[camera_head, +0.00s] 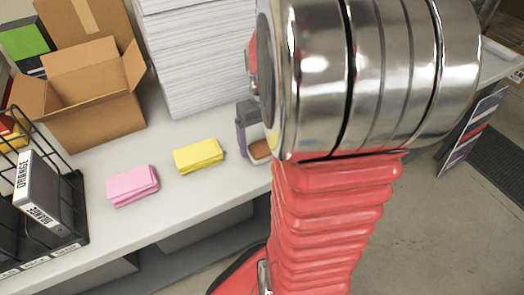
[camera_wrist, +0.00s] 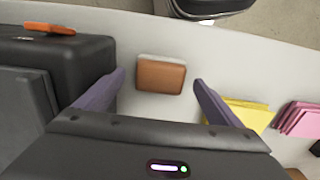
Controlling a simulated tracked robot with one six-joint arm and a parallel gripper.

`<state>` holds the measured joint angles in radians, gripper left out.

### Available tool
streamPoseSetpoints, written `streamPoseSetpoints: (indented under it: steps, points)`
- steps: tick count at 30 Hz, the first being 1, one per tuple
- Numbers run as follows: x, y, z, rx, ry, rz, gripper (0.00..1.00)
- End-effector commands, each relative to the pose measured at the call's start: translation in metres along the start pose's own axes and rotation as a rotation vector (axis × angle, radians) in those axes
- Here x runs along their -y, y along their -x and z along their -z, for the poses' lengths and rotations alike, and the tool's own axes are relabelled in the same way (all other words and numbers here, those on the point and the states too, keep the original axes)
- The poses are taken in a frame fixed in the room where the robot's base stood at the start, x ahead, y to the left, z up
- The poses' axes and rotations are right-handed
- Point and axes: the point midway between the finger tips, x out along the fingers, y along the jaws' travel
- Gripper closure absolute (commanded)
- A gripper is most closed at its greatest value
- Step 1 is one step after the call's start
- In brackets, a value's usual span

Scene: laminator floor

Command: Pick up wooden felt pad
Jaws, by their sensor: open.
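The wooden felt pad (camera_wrist: 161,76) is a small brown block with a pale edge on the light counter. In the wrist view it lies between the spread fingertips of my gripper (camera_wrist: 160,82), with a gap on both sides. My gripper is open and empty. In the head view the pad (camera_head: 260,150) shows just below a grey-purple finger of my gripper (camera_head: 248,130), partly hidden by my arm. I cannot tell the exact height of the fingers above the counter.
A yellow note stack (camera_head: 198,155) and a pink one (camera_head: 132,185) lie left of the pad in the head view. Behind are a paper stack (camera_head: 190,60) and an open cardboard box (camera_head: 95,110). A black case (camera_wrist: 75,65) stands beside my gripper in the wrist view.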

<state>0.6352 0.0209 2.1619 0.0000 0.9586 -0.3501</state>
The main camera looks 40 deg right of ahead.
Motion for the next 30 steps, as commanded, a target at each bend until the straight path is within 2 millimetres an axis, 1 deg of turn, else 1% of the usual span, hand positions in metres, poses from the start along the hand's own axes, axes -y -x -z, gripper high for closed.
streamPoseSetpoints:
  steps: [1,3,7,24,30]
  points:
    - [0.001,-0.008,0.000,0.004,0.000,0.002,0.12]
    - [0.001,-0.017,0.000,0.004,0.000,0.001,0.12]
    - [0.001,-0.028,0.000,0.003,0.000,0.001,0.12]
    - [0.000,-0.029,0.001,0.000,0.000,0.000,0.12]
    - [0.000,-0.029,0.001,0.000,0.000,0.000,0.26]
